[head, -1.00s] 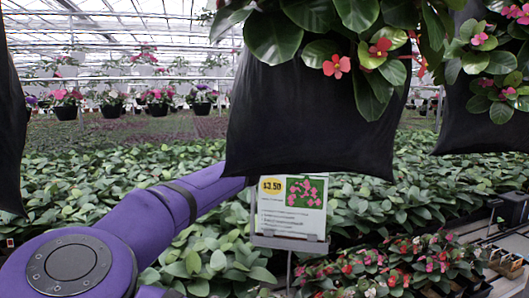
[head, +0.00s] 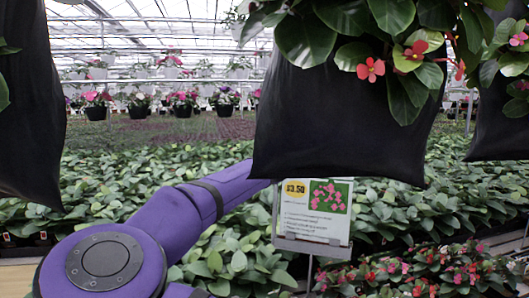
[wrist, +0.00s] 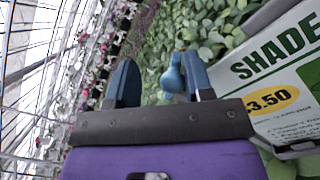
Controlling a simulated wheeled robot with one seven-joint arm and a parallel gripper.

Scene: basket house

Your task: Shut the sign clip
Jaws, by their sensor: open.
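The price sign (head: 315,208) is a white card with a yellow $3.50 tag and a picture of pink flowers. It stands in a grey clip holder (head: 312,246) on a thin post, under a black hanging plant bag, in the head view. I cannot tell the clip's state. In the wrist view the sign (wrist: 282,80) is large and tilted at the right, reading SHADE, beside the fingers. My gripper (wrist: 158,82) has two dark blue fingers apart, with a lighter blue rounded piece by the right one. Nothing is held. In the head view the gripper is hidden behind the bag.
The black plant bag (head: 345,120) hangs low just above the sign and my forearm. Other bags hang at the left (head: 30,110) and right (head: 500,120). Green potted plants (head: 110,180) cover the floor beds behind. Red and pink flowers (head: 420,272) stand low at the front right.

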